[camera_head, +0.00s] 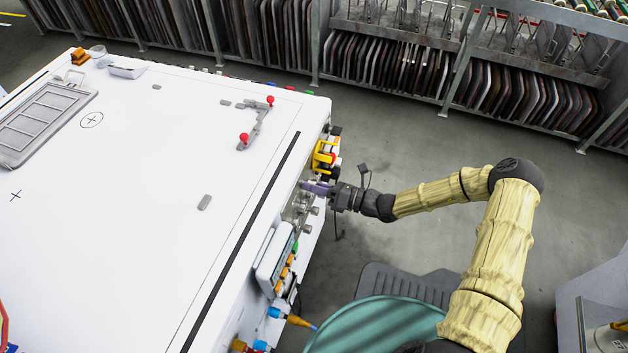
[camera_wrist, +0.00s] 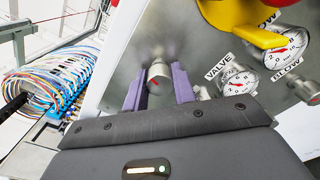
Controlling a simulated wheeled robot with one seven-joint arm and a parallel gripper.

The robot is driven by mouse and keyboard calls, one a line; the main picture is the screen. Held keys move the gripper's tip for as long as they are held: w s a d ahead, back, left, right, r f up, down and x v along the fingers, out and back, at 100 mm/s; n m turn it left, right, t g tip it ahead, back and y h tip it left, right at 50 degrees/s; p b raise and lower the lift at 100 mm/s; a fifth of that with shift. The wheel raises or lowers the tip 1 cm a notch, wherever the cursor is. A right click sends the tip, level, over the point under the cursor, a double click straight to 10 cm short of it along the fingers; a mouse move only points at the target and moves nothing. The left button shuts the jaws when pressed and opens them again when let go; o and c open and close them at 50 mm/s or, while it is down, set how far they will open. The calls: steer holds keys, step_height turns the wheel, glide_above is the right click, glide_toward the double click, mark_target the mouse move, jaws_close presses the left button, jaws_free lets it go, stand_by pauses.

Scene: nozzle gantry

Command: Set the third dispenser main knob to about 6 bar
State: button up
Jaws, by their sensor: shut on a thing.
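My gripper (camera_wrist: 160,88) has purple fingers on either side of a grey metal knob with a red mark on its face. This knob (camera_wrist: 158,74) is mounted on a grey metal panel (camera_wrist: 134,40), and the fingers are shut on it. In the head view my gripper (camera_head: 318,188) reaches the side of the white table (camera_head: 130,190). To its right in the wrist view is a round gauge labelled VALVE (camera_wrist: 238,80). Which dispenser the held knob belongs to cannot be told.
Coiled coloured hoses (camera_wrist: 60,72) are at the left. In the head view, a control box with several buttons (camera_head: 275,262) and an orange-tipped tool (camera_head: 300,321) are nearby.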

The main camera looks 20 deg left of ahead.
steer(key=shift+m+p, duration=0.35)
steer(key=shift+m, duration=0.55)
steer(key=o, duration=1)
steer(key=shift+d, duration=0.1)
steer(key=d, duration=0.5)
steer(key=s+d+b, duration=0.1)
steer(key=d, duration=1.1)
steer(key=shift+s+d+b, duration=0.1)
steer(key=shift+s+b, duration=0.05)
steer(key=shift+b, duration=0.2)
